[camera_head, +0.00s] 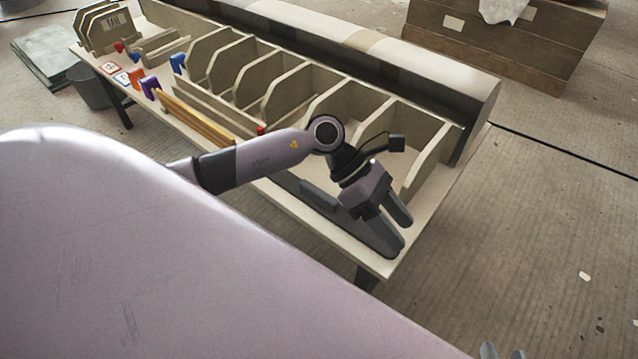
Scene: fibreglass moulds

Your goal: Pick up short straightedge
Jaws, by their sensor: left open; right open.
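A flat dark grey bar (340,222) lies along the front edge of the table, at its near right end. It looks like the short straightedge, though no label confirms this. A raised grey piece (318,194) shows on or beside it. My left gripper (386,218) is open, with its fingers pointing down over the right part of the bar and hiding some of it. I cannot tell whether the fingers touch the bar. My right gripper (502,352) shows only as fingertips at the bottom edge, open and far from the table.
The table (388,265) carries a row of beige divider panels (285,92) behind the bar. Yellow wooden strips (196,118) and small red, blue and purple items lie further left. A long dark roll (390,70) runs along the back.

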